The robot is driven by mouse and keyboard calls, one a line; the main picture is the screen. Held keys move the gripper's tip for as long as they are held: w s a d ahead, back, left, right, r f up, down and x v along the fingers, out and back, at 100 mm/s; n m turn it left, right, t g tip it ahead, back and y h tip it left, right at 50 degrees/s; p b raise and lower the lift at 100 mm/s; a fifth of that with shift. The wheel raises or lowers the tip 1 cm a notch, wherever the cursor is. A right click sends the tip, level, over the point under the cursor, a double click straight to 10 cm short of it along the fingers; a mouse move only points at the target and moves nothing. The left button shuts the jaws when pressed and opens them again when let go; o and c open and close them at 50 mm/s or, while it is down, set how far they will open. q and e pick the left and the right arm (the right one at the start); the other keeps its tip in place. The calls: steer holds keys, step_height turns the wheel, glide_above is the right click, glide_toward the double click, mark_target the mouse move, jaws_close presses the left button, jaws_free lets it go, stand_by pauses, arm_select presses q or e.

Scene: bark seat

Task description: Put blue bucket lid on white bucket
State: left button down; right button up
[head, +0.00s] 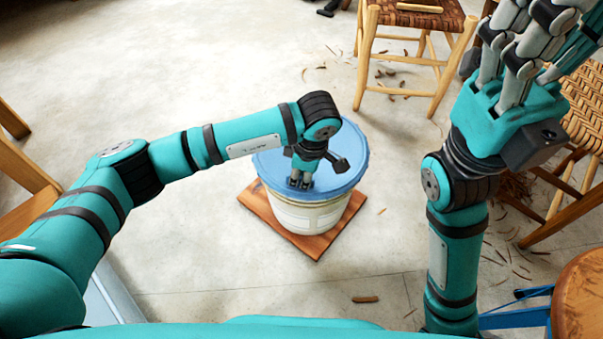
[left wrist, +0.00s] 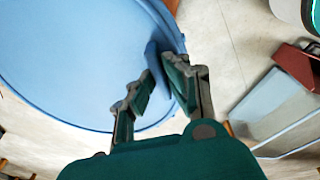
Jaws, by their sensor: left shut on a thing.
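The round blue lid (head: 333,180) lies over the mouth of the white bucket (head: 305,218) in the head view. Its rim sits at or just above the bucket's top, and I cannot tell whether it is pressed down all round. My left gripper (head: 300,184) points down at the lid's near edge and is shut on it. In the left wrist view the fingers (left wrist: 160,92) close about a blue piece at the rim of the lid (left wrist: 70,60). My right gripper (head: 525,50) is raised at the upper right, away from the bucket, its fingertips partly cut off.
The bucket stands on a reddish wooden board (head: 318,245) on the pale floor. A woven stool (head: 415,18) stands behind, and a woven chair (head: 580,110) and round wooden seat (head: 580,300) are at the right. Bark curls litter the floor. Open floor lies left of the bucket.

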arm_select(q)
steer(key=shift+f, duration=0.1)
steer(key=c, duration=1.8)
jaws_free()
steer(key=o, duration=0.5)
steer(key=shift+o, duration=0.6)
steer(key=shift+o, duration=1.1)
